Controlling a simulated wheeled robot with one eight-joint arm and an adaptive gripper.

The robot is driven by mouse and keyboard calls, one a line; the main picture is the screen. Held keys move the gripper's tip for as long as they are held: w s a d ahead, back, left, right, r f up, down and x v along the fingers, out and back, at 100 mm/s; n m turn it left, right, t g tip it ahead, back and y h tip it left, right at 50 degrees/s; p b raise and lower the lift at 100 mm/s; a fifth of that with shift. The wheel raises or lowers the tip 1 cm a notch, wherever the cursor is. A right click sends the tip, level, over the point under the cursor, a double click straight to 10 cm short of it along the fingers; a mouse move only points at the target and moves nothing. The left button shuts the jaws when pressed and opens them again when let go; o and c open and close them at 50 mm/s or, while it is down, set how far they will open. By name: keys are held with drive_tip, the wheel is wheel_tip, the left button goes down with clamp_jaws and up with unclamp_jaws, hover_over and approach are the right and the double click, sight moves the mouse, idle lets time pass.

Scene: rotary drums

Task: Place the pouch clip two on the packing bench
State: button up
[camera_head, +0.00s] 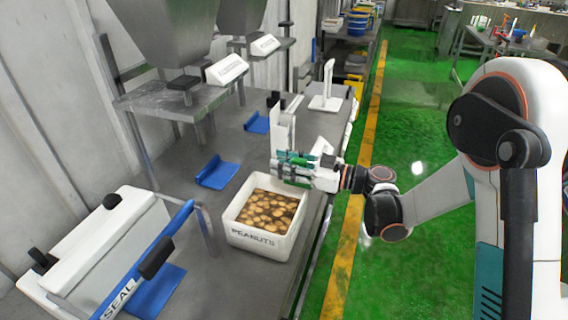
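The grey packing bench (208,198) runs from the lower left to the back centre. My gripper (280,166) is over its right side, just behind a white bin, with its fingers pointing left. Green and white parts overlap at the fingers, so I cannot tell whether they are open or shut, or whether a clip is between them. I cannot pick out pouch clip two for certain. A white upright stand (284,122) rises right behind the fingers.
A white bin (258,240) marked PEANUTS holds round brown pieces. Blue trays lie at the middle (216,173) and back (257,123). A white sealer (105,245) stands at the lower left. Hoppers (165,35) stand behind. Another white stand (326,92) is farther back.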

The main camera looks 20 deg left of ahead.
drive_tip(key=shift+r, duration=0.1)
drive_tip(key=shift+d+r+p, duration=0.3)
drive_tip(key=shift+d+p, duration=0.05)
drive_tip(key=shift+p, duration=0.1)
drive_tip(key=s+d+p, duration=0.1)
drive_tip(key=d+p, duration=0.1)
drive_tip(key=d, duration=0.9)
drive_tip(key=s+d+r+m+t+h, duration=0.3)
drive_tip(key=s+d+m+h, duration=0.5)
drive_tip(key=s+d, duration=0.3)
drive_tip(key=s+d+r+m+t+h, duration=0.3)
drive_tip(key=s+d+m+h, duration=0.6)
drive_tip(key=d, duration=0.5)
drive_tip(key=shift+s+h, duration=0.5)
drive_tip(key=shift+s, duration=0.7)
